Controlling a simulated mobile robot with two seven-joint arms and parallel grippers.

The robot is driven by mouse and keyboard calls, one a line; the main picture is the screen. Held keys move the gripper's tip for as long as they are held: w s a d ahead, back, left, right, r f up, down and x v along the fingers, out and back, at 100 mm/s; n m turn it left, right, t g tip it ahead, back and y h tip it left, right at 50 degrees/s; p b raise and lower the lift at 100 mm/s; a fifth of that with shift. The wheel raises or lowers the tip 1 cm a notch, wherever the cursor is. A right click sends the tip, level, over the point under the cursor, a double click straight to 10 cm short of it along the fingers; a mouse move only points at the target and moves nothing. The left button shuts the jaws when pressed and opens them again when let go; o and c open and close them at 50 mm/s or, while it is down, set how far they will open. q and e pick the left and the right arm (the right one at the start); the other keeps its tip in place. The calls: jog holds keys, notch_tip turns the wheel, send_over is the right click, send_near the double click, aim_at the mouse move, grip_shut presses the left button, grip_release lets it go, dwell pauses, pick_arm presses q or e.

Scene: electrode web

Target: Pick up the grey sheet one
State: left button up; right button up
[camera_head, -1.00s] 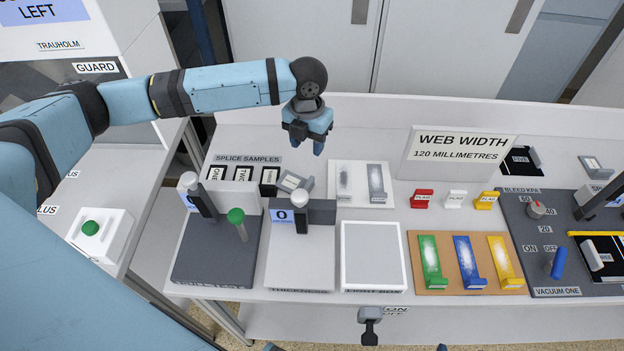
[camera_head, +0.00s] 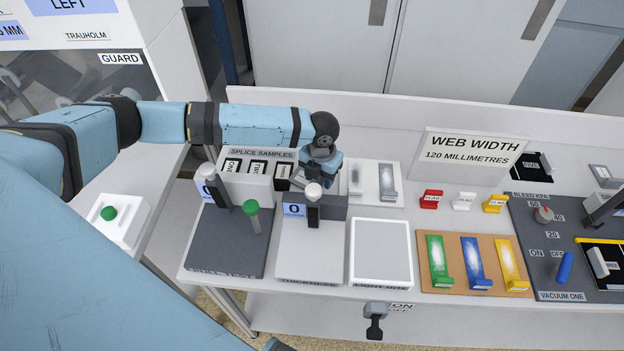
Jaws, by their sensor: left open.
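Two grey sheets lie side by side on a white plate (camera_head: 397,202): a left grey sheet (camera_head: 355,180) and a right grey sheet (camera_head: 388,183). No "one" label is readable on either. A rack marked SPLICE SAMPLES (camera_head: 262,153) holds dark labelled pieces, the leftmost reading ONE (camera_head: 232,165). My left gripper (camera_head: 321,174) is open, pointing down just right of the rack and left of the plate. It hides the tilted grey labelled block there. Whether its fingers touch anything cannot be told. My right gripper is out of view.
The thickness gauge (camera_head: 313,205) and a green-knobbed lever (camera_head: 253,210) stand upright in front of my left gripper. The light box (camera_head: 381,250) is flat and clear. Coloured sheets lie on a brown board (camera_head: 460,283). A web width sign (camera_head: 474,157) stands behind.

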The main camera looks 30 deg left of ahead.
pick_arm(q)
jog(key=shift+f, duration=0.5)
grip_shut()
jog(key=shift+r, duration=0.1)
